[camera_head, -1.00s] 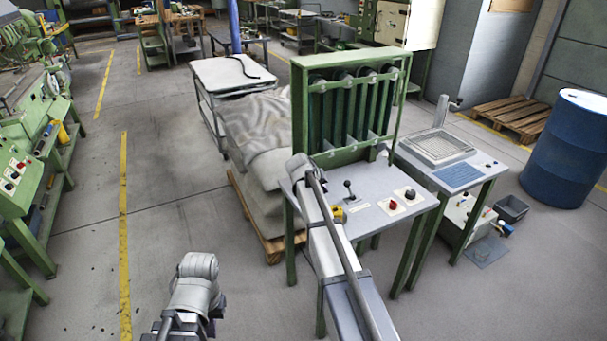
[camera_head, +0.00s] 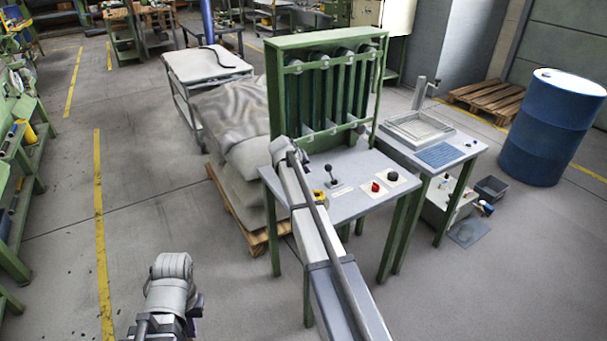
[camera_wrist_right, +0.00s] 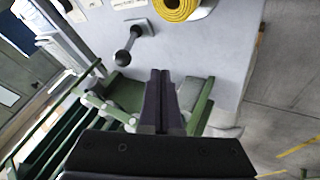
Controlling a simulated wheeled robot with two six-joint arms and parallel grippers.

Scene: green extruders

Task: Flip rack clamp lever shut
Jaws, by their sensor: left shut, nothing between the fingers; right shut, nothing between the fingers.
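The green rack (camera_head: 325,38) stands on the grey control table (camera_head: 350,205), with dark green upright tubes and small grey fittings along its bars. I cannot tell which fitting is the clamp lever. A black-knobbed lever (camera_head: 331,174) stands on the table top; it also shows in the right wrist view (camera_wrist_right: 124,56). My right gripper (camera_wrist_right: 160,78) is shut and empty, its dark fingers in front of the rack's lower green frame (camera_wrist_right: 125,92). In the head view my right wrist hides it. My left gripper (camera_head: 196,308) is shut, low over open floor, partly hidden by its wrist.
A yellow ring-shaped thing (camera_wrist_right: 180,8) is on the table beside the lever. Red (camera_head: 376,187) and black (camera_head: 393,176) knobs are to the right. Covered sacks on a pallet (camera_head: 228,205) stand left of the rack. A second table (camera_head: 465,150) and blue barrel (camera_head: 552,135) are right.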

